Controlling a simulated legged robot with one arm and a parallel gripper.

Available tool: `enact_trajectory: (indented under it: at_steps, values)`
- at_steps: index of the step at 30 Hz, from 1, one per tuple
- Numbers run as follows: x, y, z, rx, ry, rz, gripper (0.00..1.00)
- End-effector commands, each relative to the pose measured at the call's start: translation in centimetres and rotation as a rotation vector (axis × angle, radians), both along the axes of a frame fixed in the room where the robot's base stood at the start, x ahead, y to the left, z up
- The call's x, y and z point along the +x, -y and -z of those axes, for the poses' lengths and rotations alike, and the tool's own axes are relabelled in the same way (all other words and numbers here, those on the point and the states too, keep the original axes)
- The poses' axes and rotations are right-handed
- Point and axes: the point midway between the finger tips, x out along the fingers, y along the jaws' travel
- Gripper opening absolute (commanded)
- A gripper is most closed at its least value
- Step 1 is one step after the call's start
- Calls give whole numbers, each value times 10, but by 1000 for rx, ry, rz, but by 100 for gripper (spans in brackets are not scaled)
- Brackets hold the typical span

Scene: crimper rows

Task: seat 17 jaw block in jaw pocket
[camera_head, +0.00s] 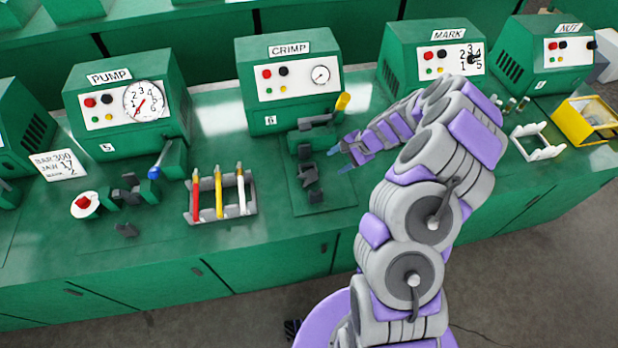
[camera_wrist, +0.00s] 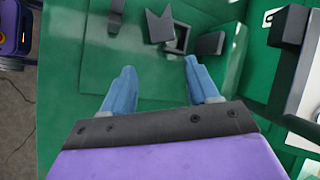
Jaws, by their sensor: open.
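My gripper (camera_head: 345,158) is open and empty above the counter, just right of the dark pieces at the crimp station. In the wrist view its two blue fingers (camera_wrist: 158,66) are spread, with only green surface between them. Past the fingertips is a dark block with a V notch (camera_wrist: 160,25); it also shows in the head view (camera_head: 308,174). Beside it is a small square dark frame (camera_wrist: 182,34), which looks like the jaw pocket. The block's edge overlaps the frame in this view; I cannot tell whether it is inside. No number is legible on the block.
A dark upright piece (camera_wrist: 208,43) stands right of the frame, another (camera_wrist: 116,15) to its left. The CRIMP machine (camera_head: 290,80) with a yellow-tipped lever (camera_head: 342,102) stands behind. A rack (camera_head: 240,211) holds red, yellow and white tools. A card (camera_head: 58,164) reads JAW 17.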

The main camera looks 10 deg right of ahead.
Motion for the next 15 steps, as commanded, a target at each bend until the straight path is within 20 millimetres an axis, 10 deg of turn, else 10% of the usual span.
enact_trajectory:
  at_steps: [15]
  values:
    - [17,-44,58,-7,1,-2,60]
